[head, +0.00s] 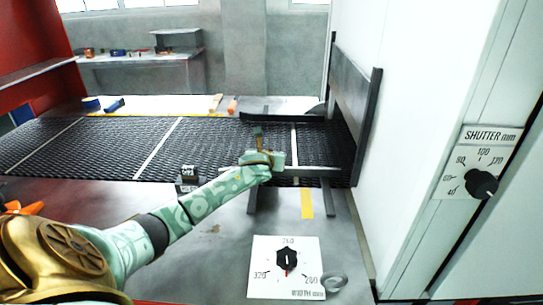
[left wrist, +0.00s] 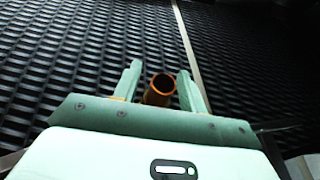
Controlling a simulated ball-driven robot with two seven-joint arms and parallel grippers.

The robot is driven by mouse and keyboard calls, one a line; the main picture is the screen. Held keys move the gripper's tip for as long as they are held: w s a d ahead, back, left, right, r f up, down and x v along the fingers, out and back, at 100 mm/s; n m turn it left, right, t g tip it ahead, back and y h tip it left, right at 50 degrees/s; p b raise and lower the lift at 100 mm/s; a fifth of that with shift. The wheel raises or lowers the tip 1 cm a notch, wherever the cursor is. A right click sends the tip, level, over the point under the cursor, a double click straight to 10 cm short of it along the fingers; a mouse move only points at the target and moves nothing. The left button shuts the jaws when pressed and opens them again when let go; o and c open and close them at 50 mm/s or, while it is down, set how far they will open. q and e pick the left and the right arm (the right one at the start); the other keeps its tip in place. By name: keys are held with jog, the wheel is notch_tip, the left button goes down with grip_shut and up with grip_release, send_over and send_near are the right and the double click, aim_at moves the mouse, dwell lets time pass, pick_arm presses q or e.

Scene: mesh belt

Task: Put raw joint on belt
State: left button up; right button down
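The dark mesh belt (head: 110,150) runs across the head view toward a dark-framed opening on the right. My left gripper (head: 258,146) is over the belt's near right part, close to a thin pale bar. In the left wrist view, an orange-brown tube (left wrist: 161,86), apparently the raw joint, sits between the two pale green fingers of the left gripper (left wrist: 161,80), with its open end showing. My right gripper is out of view.
A small dark block (head: 187,180) stands at the belt's near edge. A width dial plate (head: 262,280) and a grey ring (head: 334,281) are on the near metal table. A shutter dial (head: 482,184) is on the right cabinet. Several small items lie beyond the belt.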

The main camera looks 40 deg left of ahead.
pick_arm(q)
jog(key=shift+s+d+r, duration=0.1)
jog(key=shift+s+r, duration=0.05)
jog(key=shift+r, duration=0.1)
jog(key=p+v, duration=0.5)
jog(key=v, duration=0.5)
jog(key=shift+s+r, duration=0.15)
jog(key=shift+s+d+r, duration=0.15)
jog(key=shift+s+d, duration=0.15)
jog(key=shift+s, duration=0.2)
